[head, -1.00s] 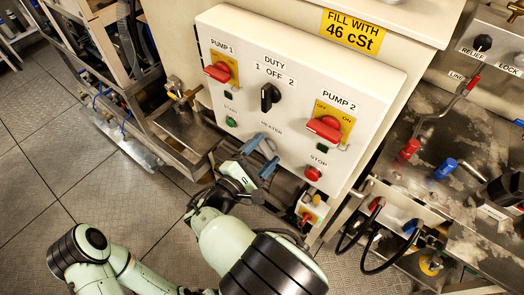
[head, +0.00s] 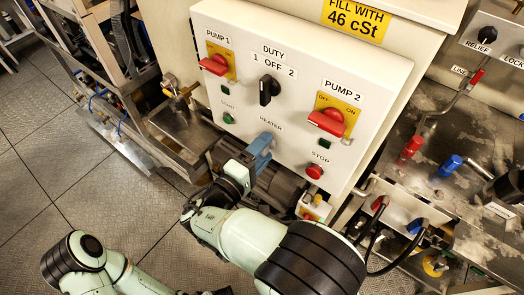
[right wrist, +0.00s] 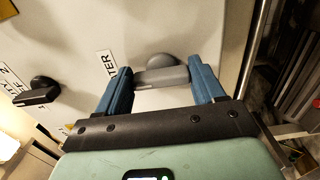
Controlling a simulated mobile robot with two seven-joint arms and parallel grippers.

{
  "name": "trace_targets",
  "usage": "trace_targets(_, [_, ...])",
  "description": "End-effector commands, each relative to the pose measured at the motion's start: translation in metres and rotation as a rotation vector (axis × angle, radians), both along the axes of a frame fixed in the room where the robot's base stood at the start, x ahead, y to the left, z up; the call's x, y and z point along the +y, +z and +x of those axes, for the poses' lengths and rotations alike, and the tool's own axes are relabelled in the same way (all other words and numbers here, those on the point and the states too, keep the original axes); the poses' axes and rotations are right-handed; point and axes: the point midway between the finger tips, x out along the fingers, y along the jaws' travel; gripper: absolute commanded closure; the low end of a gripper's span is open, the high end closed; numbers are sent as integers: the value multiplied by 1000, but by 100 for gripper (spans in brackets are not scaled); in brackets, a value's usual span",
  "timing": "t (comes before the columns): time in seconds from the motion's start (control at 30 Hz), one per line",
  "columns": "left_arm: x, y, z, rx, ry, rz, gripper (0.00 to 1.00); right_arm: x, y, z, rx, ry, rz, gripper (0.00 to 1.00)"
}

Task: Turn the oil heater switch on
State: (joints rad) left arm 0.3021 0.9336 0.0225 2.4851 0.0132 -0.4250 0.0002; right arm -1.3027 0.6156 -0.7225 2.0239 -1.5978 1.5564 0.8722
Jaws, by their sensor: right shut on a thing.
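The oil heater switch shows in the right wrist view as a grey bar-shaped knob (right wrist: 160,77) on the white panel, beside the label ending in "TER" (right wrist: 106,68). My right gripper (right wrist: 160,84) is shut on this knob, with one blue finger at each end of the bar. In the head view my right gripper (head: 262,146) sits just below the HEATER label (head: 271,123) and hides the knob. Any position marks around the knob cannot be read. My left gripper is not in view.
The white control panel (head: 310,62) also carries the black DUTY switch (head: 267,89), the red PUMP 1 handle (head: 213,65), the red PUMP 2 handle (head: 327,122), the green START button (head: 228,118) and the red STOP button (head: 315,171). Pipes and hoses crowd the lower right. Floor is free at left.

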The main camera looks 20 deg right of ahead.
Motion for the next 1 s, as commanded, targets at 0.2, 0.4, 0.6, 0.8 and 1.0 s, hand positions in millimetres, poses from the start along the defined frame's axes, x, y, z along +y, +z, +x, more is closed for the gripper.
trace_targets(0.2, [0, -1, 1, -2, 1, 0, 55, 1, -1, -1, -19, 1, 19, 62])
trace_targets(0.4, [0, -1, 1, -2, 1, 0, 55, 1, -1, -1, -22, 1, 21, 62])
trace_targets(0.6, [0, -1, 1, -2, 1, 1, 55, 1, -1, -1, -21, 1, 22, 19])
trace_targets(0.8, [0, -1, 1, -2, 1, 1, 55, 0, -1, 0, -21, 1, 19, 6])
trace_targets(1.0, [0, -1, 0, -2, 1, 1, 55, 3, -1, -2, -21, 1, 18, 6])
